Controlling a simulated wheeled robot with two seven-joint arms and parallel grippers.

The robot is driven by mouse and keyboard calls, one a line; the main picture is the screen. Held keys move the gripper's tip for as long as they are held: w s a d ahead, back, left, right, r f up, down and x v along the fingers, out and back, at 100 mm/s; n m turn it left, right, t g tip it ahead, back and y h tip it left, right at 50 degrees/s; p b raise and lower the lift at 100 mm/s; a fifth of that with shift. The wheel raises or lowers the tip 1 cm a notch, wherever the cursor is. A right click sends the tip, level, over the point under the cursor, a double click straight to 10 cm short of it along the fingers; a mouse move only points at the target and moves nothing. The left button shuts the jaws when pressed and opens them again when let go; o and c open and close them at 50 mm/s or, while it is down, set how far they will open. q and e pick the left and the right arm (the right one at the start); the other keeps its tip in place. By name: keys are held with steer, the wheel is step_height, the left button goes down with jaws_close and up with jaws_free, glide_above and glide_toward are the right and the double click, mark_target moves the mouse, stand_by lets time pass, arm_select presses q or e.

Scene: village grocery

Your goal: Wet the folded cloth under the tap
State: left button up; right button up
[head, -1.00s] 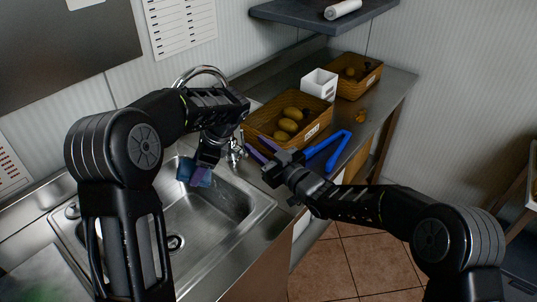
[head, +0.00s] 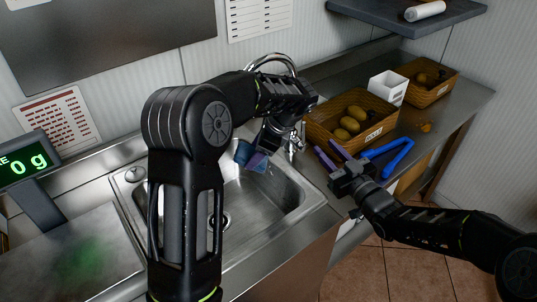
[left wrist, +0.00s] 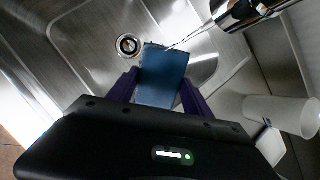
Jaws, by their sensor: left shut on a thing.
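The folded blue cloth (head: 244,152) is held over the sink basin (head: 285,205). My left gripper (head: 257,160) is shut on it. In the left wrist view the cloth (left wrist: 163,75) sits between the two purple fingers, and its far end sticks out past them. The chrome tap (head: 272,60) arches behind my left arm. In the left wrist view the tap's spout (left wrist: 238,12) is at the upper right, and a thin bright stream of water (left wrist: 190,38) runs from it toward the cloth's far edge. My right gripper (head: 326,148) is open and empty beside the basin.
A blue V-shaped thing (head: 385,155) lies on the counter right of my right gripper. A wicker tray of potatoes (head: 320,130), a white container (head: 388,87) and another tray (head: 430,97) stand behind. A scale display (head: 25,160) is at the left.

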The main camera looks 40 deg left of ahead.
steer(key=shift+s+a+n, duration=0.25)
steer(key=shift+n, duration=0.05)
steer(key=c, duration=0.4)
steer(key=s+a+n+t, duration=0.1)
steer(key=s+n, duration=0.1)
steer(key=s+a+n+t, duration=0.1)
steer(key=s+a+n, duration=0.1)
steer(key=n, duration=0.1)
steer(key=shift+s+a+r, duration=0.15)
steer(key=shift+s+a, duration=0.05)
jaws_close()
steer(key=s+n+t+h, duration=0.1)
steer(key=n, duration=0.1)
steer(key=s+f+n+t+h, duration=0.1)
steer(key=s+n+t, duration=0.1)
steer(key=n, duration=0.1)
steer(key=s+d+f+n+t+h, duration=0.1)
steer(key=n+h, duration=0.1)
steer(key=n, duration=0.1)
steer(key=shift+s+f, duration=0.15)
steer(key=shift+s, duration=0.25)
